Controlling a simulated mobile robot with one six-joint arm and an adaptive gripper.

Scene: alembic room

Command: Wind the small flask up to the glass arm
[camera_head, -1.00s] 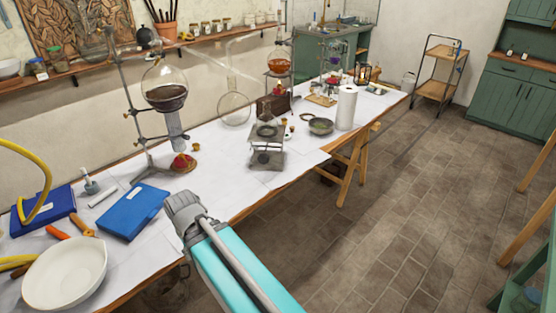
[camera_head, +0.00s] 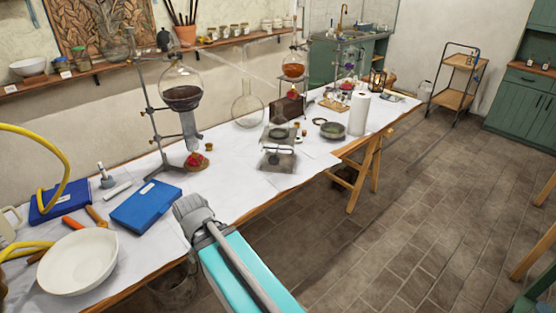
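A small clear flask (camera_head: 279,133) appears to sit on a metal lab jack (camera_head: 277,158) near the table's front edge; its outline is hard to make out. A large clear round flask (camera_head: 248,112) with a long neck stands behind it to the left. An orange-filled vessel (camera_head: 293,70) stands on a stand behind the jack. A pale glass arm is too faint against the wall to trace surely. My teal arm reaches up from the bottom, its grey joint at the table's front edge, left of and apart from the jack. My gripper's fingers do not show.
A clamp stand (camera_head: 150,110) holds a round flask of dark liquid (camera_head: 182,90). A blue book (camera_head: 146,206), a white bowl (camera_head: 77,262) and a yellow hose (camera_head: 66,150) lie left. A paper roll (camera_head: 359,114) and dark pan (camera_head: 333,130) stand right.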

